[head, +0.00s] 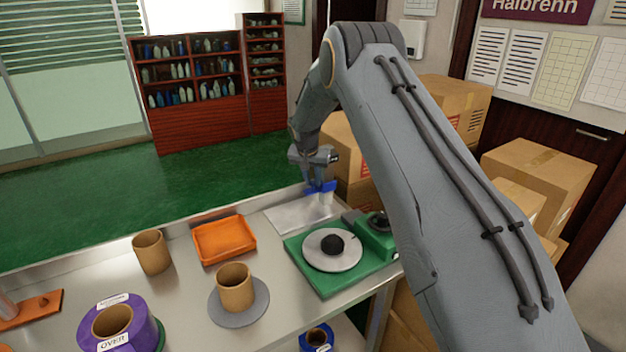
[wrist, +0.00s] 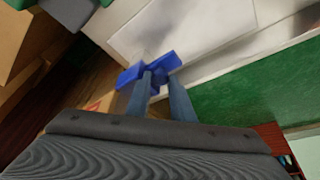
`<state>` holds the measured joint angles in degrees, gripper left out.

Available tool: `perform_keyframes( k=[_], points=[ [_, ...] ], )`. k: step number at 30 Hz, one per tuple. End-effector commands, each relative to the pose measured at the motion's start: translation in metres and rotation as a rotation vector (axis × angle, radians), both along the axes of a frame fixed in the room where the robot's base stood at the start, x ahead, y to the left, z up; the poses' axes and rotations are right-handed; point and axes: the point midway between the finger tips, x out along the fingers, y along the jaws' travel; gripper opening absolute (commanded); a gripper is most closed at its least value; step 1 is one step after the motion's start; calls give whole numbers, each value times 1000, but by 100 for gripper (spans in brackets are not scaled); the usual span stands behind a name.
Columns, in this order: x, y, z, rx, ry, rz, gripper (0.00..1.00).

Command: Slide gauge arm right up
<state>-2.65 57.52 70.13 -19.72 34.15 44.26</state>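A blue piece (head: 320,188), which I take to be the gauge arm, stands over the pale plate at the counter's back edge. In the wrist view the blue piece (wrist: 151,68) is a small bar with short wings. My gripper (head: 317,176) points down right at it. In the wrist view my gripper (wrist: 162,78) has its two fingers a little apart, with their tips at the blue piece. The fingers partly cover it, so I cannot tell whether they clamp it or only stand around it.
A pale plate (head: 290,216) lies beside a green base (head: 322,287) bearing a grey disc with a black knob. An orange tray (head: 224,241), cardboard tubes (head: 151,252) and a purple roll (head: 90,330) stand further left. Cardboard boxes (head: 535,172) are stacked behind at right.

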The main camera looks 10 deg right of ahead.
Motion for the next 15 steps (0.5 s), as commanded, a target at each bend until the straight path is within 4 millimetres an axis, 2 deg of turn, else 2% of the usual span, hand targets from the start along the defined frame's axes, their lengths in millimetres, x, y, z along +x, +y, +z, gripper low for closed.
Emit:
perform_keyframes(
  k=[5,15],
  points=[
    [1,0,7,0,-2,-1,0],
    [1,1,79,1,-5,-1,0]
  ],
)
